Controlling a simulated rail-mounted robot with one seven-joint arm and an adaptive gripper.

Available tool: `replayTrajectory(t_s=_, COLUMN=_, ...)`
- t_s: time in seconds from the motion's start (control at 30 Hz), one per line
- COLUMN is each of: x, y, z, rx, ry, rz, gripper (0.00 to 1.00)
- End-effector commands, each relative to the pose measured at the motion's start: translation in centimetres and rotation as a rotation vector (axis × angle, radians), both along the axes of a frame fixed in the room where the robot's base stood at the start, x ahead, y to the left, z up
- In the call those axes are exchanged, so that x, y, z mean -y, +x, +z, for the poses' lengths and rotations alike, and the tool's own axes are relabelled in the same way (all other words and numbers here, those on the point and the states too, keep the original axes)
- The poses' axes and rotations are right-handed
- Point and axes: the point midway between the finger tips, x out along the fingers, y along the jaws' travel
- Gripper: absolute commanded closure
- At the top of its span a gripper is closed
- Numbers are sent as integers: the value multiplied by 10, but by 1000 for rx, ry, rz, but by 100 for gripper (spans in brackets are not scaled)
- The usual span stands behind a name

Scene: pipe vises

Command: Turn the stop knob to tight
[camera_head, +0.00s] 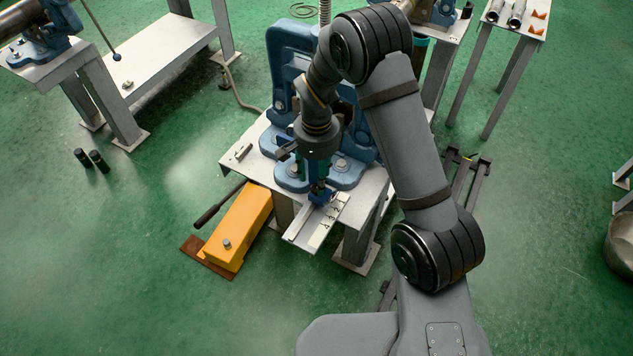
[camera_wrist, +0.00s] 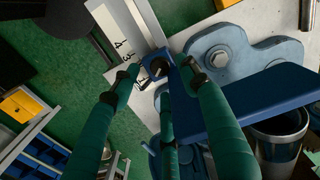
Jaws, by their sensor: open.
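The stop is a small blue block on a pale scale bar with black numerals (camera_wrist: 122,38), and a dark round stop knob (camera_wrist: 160,67) shows on it. In the head view the scale bar (camera_head: 322,222) sticks out from the vise table's front, with the blue stop (camera_head: 321,196) on it. My gripper (camera_wrist: 160,76) has three teal fingers, open and spread around the knob, with their tips close to it. Whether any tip touches the knob I cannot tell. In the head view my gripper (camera_head: 319,182) points down over the stop and is partly hidden by my wrist.
The blue pipe vise (camera_head: 290,65) stands right behind my gripper, on a grey table (camera_head: 240,165). A yellow box (camera_head: 240,232) with a black lever is at the left front. More benches stand at the back; green floor is open at the left.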

Motion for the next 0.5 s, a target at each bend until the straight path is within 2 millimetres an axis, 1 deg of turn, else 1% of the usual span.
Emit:
replayTrajectory(t_s=0.1, x=0, y=-1, z=-18, rx=-2, ry=0, rz=1, gripper=55)
replayTrajectory(t_s=0.2, x=0, y=0, z=-28, rx=-1, ry=-1, rz=1, gripper=55)
replayTrajectory(t_s=0.33, x=0, y=0, z=-35, rx=1, ry=1, rz=2, gripper=55)
replayTrajectory(t_s=0.5, x=0, y=0, z=-37, rx=1, ry=1, rz=1, gripper=55)
